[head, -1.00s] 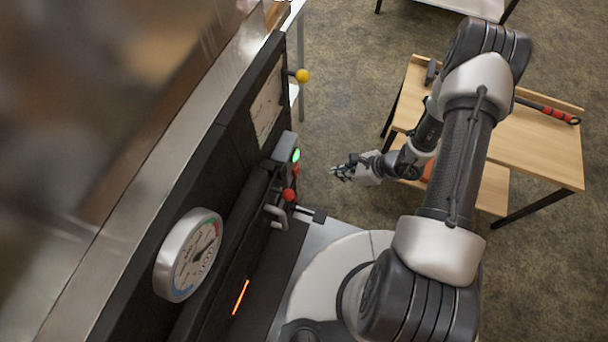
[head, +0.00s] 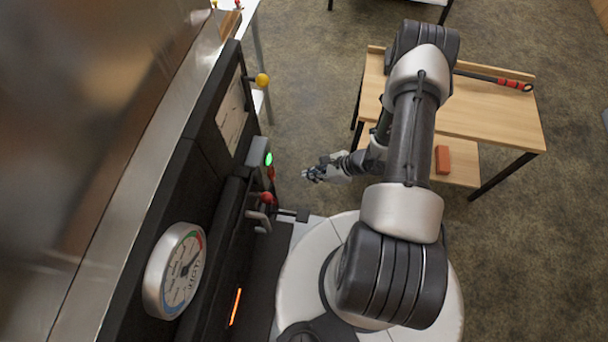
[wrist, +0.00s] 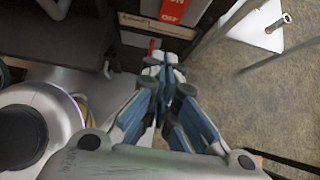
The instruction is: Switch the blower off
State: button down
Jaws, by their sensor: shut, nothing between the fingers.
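The blower's switch is probably the grey box (head: 257,152) on the evaporator's dark side, with a lit green lamp (head: 268,158) and a small red part (head: 271,173) below it. In the wrist view a red plate (wrist: 174,11) reads "ON" above "OFF", and a small red tip (wrist: 152,45) shows just beyond my fingers. My gripper (head: 309,174) is shut and empty, to the right of the box and apart from it. In the wrist view its closed fingers (wrist: 159,68) point toward the panel below the plate. The switch lever's position is not clear.
A red ball knob (head: 266,197) and a yellow ball lever (head: 262,80) stick out from the evaporator's side. A round dial gauge (head: 174,270) and a glowing orange slot (head: 235,307) are nearer. A wooden table (head: 480,108) with a brick (head: 443,160) below stands right.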

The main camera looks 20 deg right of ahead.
aim_at(274, 179)
jog(key=r+b+x, duration=0.1)
jog(key=x, duration=0.4)
jog(key=w+a+b+x, duration=0.1)
jog(key=x, duration=0.5)
jog(key=shift+a+r+b, duration=0.3)
jog(key=shift+a+b, duration=0.05)
jog(key=shift+b, duration=0.05)
jog(key=shift+w, duration=0.1)
jog(key=shift+w+a+f+b, duration=0.15)
jog(key=shift+w+a+b, duration=0.1)
jog(key=shift+b, duration=0.1)
jog(key=shift+r+p, duration=0.5)
jog(key=shift+r, duration=0.35)
